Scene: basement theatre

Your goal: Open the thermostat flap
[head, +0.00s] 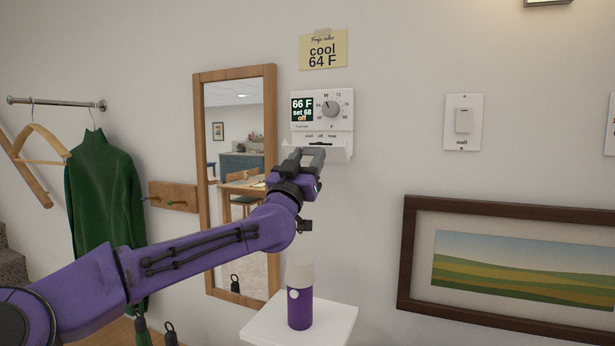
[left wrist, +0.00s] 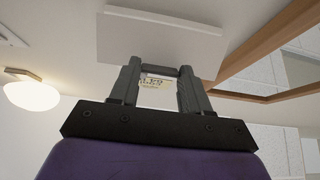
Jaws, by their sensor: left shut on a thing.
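The white thermostat (head: 342,119) is on the wall in the head view, with a dial and a screen reading 66 F, set 68, off. Its flap (head: 343,152) tilts outward at the bottom edge, and the cool/off/heat strip shows above it. My left gripper (head: 313,154) is shut on the flap at its left part. In the left wrist view the fingers (left wrist: 160,73) reach up to a white panel (left wrist: 160,38), which seems to be the flap. The fingers hide part of the flap in the head view. My right gripper is not in view.
A yellow note (head: 323,50) reading cool 64 F hangs above the thermostat. A mirror (head: 202,180) stands left, a wall switch (head: 463,122) and framed picture (head: 405,255) right. A purple cylinder (head: 300,312) with a pale cap stands on a white surface (head: 335,325) below.

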